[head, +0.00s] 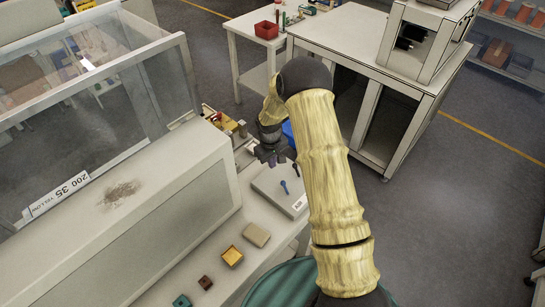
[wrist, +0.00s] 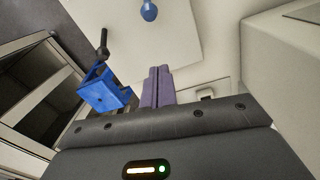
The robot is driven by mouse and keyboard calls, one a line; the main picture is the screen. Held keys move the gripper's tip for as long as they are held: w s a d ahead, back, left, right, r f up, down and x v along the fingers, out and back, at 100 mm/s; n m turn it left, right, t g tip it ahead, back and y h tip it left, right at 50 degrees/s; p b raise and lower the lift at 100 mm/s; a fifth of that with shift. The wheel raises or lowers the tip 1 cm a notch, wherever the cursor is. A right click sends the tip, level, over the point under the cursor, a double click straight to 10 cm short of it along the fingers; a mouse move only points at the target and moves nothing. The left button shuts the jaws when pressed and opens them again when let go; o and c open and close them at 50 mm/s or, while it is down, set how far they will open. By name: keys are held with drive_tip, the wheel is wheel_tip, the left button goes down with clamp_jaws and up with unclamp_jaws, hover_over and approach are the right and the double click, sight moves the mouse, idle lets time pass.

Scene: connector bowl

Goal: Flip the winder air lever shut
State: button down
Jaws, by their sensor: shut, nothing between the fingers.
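A pale plate (head: 273,203) marked "AIR" lies on the bench in the head view. A small blue lever-like part (head: 283,187) sits on it, and I cannot tell its setting. In the wrist view the plate (wrist: 185,45) fills the top middle, with the blue part (wrist: 148,10) at the top edge, partly cut off. My gripper (head: 272,160) is above the bench, just beyond the plate's far edge. Its purple fingers (wrist: 157,85) are shut together and empty, apart from the blue part in the wrist view.
A dark knobbed piece (wrist: 103,45) and a blue open box-like part (wrist: 105,92) are left of my fingers. A long pale machine housing (head: 160,215) borders the bench's left side. Small blocks, including a yellow one (head: 232,256), lie nearer. A white cabinet (head: 350,60) stands beyond.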

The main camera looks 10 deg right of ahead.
sight(285, 188)
wheel_tip(285, 188, down, 6)
drive_tip(key=shift+d+r+p, duration=0.1)
drive_tip(key=shift+r+p, duration=0.05)
drive_tip(key=shift+p, duration=0.8)
drive_tip(key=shift+s+d+r+p, duration=0.25)
drive_tip(key=shift+s+d+p, duration=0.05)
drive_tip(key=shift+s+p, duration=0.3)
drive_tip(key=shift+s+d+r+p, duration=0.25)
drive_tip(key=shift+s+d+p, duration=0.05)
drive_tip(key=shift+s+p, duration=0.25)
drive_tip(key=shift+s+d, duration=0.2)
drive_tip(key=shift+s, duration=0.25)
drive_tip(key=shift+s+d+r, duration=0.1)
drive_tip(key=shift+s+d, duration=0.05)
drive_tip(key=shift+s, duration=0.1)
